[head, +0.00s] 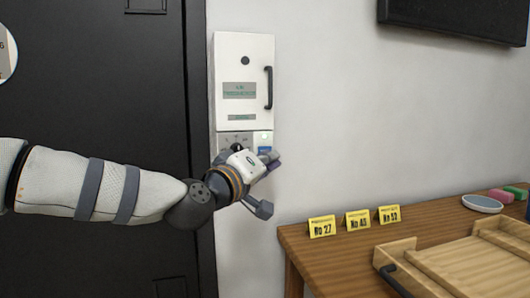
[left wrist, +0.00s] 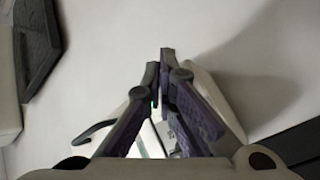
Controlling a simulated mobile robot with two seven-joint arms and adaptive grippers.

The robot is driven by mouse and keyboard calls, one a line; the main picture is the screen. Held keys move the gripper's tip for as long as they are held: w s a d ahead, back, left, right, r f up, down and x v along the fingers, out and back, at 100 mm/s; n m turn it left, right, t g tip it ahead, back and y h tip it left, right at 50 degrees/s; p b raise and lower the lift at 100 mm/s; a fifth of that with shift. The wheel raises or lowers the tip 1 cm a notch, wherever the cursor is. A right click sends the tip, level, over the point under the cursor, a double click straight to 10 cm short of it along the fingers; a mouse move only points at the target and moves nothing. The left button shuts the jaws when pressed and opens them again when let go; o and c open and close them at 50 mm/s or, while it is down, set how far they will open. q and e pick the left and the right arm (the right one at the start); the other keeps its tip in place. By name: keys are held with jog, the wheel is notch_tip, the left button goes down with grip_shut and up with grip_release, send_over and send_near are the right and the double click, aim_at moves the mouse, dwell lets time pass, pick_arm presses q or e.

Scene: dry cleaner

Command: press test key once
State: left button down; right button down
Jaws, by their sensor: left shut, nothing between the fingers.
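A white wall box (head: 244,80) with a black handle hangs beside the dark door. The gripper hides the panel's lower part. The shut fingertips also show in the left wrist view (left wrist: 160,60). My right gripper is out of view.
A wooden table (head: 330,265) stands at the lower right, with yellow number tents (head: 358,220), a wooden tray (head: 455,262), a round pale dish (head: 482,203) and coloured blocks (head: 500,195). A dark screen (head: 455,18) hangs above. The wall between is bare.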

pick_arm(q)
jog(key=shift+w+a, duration=0.1)
jog(key=shift+w, duration=0.2)
jog(key=shift+s, duration=0.1)
dwell(0.4)
jog(key=shift+s+d+p, duration=0.2)
jog(key=shift+s+p, duration=0.15)
jog(key=shift+s, duration=0.35)
